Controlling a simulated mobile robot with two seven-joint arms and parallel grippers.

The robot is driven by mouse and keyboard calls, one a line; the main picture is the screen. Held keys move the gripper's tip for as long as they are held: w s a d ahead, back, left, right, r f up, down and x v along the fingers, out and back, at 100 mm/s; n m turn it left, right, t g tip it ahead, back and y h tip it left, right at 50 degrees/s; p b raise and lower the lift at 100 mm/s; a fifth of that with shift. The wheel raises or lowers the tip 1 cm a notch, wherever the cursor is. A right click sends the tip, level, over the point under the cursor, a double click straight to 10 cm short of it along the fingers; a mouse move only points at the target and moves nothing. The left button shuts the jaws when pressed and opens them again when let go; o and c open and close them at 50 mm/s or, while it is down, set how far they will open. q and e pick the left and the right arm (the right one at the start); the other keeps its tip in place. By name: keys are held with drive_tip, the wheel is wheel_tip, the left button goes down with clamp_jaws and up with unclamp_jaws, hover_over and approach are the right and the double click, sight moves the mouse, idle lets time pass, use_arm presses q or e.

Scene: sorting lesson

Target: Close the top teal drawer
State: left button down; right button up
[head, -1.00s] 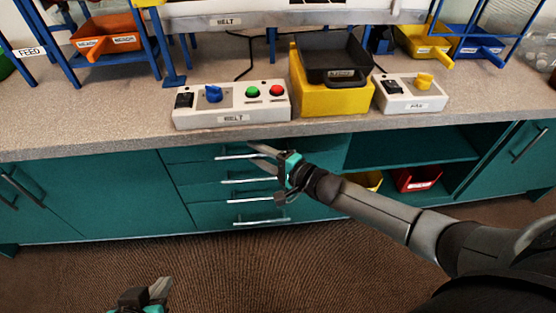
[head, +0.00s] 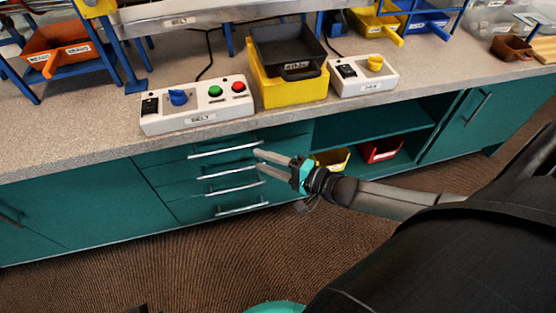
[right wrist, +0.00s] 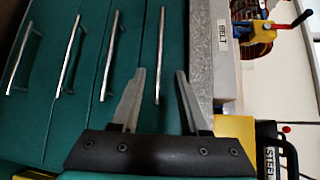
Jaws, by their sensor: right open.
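The top teal drawer (head: 172,157) is the uppermost of a stack under the counter, with a long metal bar handle (head: 225,149). Its front looks flush or nearly flush with the cabinet; I cannot tell whether a small gap is left. My right gripper (head: 258,160) is open and empty, beside the right end of that handle. In the right wrist view, turned sideways, the top handle (right wrist: 161,50) runs between the lines of my two fingertips (right wrist: 160,73), and contact is not visible. Of my left arm, only a dark sliver shows at the bottom edge of the head view.
Lower drawers with similar handles (head: 232,171) sit below. Right of them is an open shelf with a yellow bin (head: 332,160) and a red bin (head: 382,149). The counter (head: 60,130) overhangs above, with a belt control box (head: 195,107). The floor in front is clear.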

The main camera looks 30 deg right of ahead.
use_arm(q)
drive_tip(key=f, duration=0.1)
drive_tip(key=s+f+p, duration=0.1)
drive_tip(key=shift+f, duration=0.35)
use_arm(e)
drive_tip(key=v, duration=0.3)
drive_tip(key=shift+s+d+r, duration=0.1)
drive_tip(key=shift+s+d, duration=0.1)
